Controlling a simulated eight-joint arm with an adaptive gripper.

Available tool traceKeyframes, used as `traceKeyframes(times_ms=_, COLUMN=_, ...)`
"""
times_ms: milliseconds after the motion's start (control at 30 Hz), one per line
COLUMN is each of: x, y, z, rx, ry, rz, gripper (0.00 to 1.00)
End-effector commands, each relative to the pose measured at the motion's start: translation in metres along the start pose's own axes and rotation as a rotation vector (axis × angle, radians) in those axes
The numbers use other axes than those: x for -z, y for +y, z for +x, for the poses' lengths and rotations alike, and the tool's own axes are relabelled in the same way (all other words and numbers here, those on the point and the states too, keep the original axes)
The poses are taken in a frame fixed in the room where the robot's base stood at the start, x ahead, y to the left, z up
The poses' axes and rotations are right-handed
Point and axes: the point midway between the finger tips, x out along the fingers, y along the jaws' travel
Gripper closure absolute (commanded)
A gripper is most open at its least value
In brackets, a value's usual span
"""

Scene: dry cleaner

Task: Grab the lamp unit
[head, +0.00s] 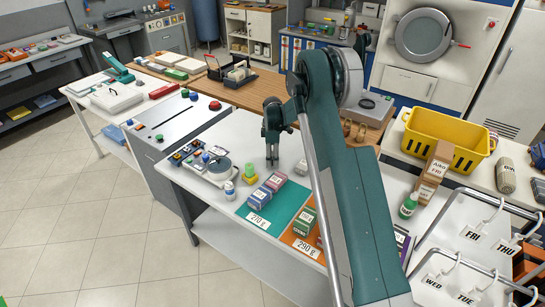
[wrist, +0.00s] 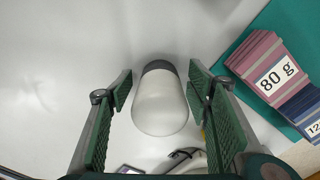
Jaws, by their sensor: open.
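The lamp unit, a frosted white rounded bulb with a dark grey base (wrist: 160,102), lies between the fingers of my gripper (wrist: 158,95) in the wrist view. Its base points to the top of that picture. My gripper is open, with one green ridged finger on each side and visible gaps to the lamp. In the head view my gripper (head: 272,160) points down over the white table. I cannot clearly make out the lamp there.
An orange mat (head: 290,240) lies farther right.

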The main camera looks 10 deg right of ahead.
Motion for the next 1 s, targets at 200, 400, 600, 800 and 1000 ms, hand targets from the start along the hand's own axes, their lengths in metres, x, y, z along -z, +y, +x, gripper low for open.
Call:
traceKeyframes(times_ms=200, x=0.0000, y=0.0000, z=-0.0001, rx=0.000, ry=0.000, rz=0.000, gripper=0.50)
traceKeyframes(times_ms=400, x=0.0000, y=0.0000, z=-0.0002, rx=0.000, ry=0.000, rz=0.000, gripper=0.58)
traceKeyframes(times_ms=600, x=0.0000, y=0.0000, z=-0.0001, rx=0.000, ry=0.000, rz=0.000, gripper=0.81)
traceKeyframes(times_ms=800, x=0.0000, y=0.0000, z=-0.0003, rx=0.000, ry=0.000, rz=0.000, gripper=0.81)
traceKeyframes(times_ms=1000, x=0.0000, y=-0.0001, z=-0.0048, rx=0.000, ry=0.000, rz=0.000, gripper=0.81)
